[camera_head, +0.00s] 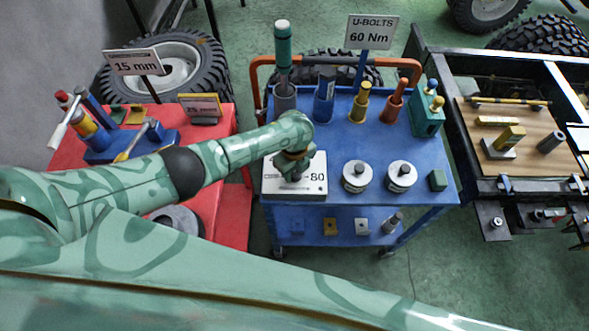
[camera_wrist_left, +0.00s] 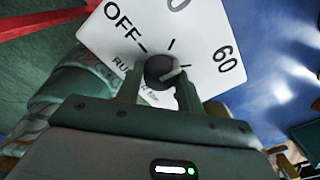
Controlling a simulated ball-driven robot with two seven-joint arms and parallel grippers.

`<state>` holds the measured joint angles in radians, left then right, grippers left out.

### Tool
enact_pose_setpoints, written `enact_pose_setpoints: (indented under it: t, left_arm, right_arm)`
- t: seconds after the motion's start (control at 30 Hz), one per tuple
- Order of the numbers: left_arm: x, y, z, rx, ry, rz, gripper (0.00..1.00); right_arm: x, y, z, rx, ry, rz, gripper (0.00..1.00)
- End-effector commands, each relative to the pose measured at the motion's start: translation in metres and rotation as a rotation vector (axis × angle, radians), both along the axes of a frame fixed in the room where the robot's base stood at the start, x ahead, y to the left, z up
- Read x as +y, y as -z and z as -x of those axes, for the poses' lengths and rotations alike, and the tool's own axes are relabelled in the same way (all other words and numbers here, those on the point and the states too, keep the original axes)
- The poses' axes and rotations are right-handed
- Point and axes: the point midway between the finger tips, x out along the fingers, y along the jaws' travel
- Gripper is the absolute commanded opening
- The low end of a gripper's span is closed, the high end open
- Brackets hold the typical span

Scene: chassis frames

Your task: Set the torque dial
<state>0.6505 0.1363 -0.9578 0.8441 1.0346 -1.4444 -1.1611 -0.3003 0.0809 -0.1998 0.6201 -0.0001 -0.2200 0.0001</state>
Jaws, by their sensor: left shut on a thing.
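The sign (camera_head: 372,33) reads "U-BOLTS 60 Nm". My right gripper is out of view.
The blue cart (camera_head: 352,143) holds several coloured sockets at the back and two round canisters (camera_head: 356,176) (camera_head: 401,176) right of the panel. A chassis frame (camera_head: 450,135) stands right.

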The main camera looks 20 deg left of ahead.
Motion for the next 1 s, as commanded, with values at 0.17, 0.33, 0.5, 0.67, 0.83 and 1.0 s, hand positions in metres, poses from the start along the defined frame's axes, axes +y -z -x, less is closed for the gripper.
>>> enact_pose_setpoints:
  t: [0.17,0.33,0.5,0.67,0.83,1.0]
  left_arm:
    - [-0.002,0.001,0.001,0.002,0.164,0.005,0.14]
    - [-0.002,0.001,0.001,0.001,0.325,0.005,0.14]
    - [-0.002,0.001,0.001,0.001,0.488,0.004,0.14]
    - [-0.001,0.001,0.001,0.001,0.640,0.004,0.14]
    - [-0.001,0.001,0.001,0.001,0.801,0.004,0.14]
    - [-0.001,0.001,0.001,0.000,0.965,0.004,0.14]
  right_arm:
    - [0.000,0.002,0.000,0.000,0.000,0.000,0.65]
    - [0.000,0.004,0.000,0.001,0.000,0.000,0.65]
    - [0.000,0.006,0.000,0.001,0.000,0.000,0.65]
    - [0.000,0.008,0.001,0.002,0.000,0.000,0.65]
    - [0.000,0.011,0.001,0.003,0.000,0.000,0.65]
    - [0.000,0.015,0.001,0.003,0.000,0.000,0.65]
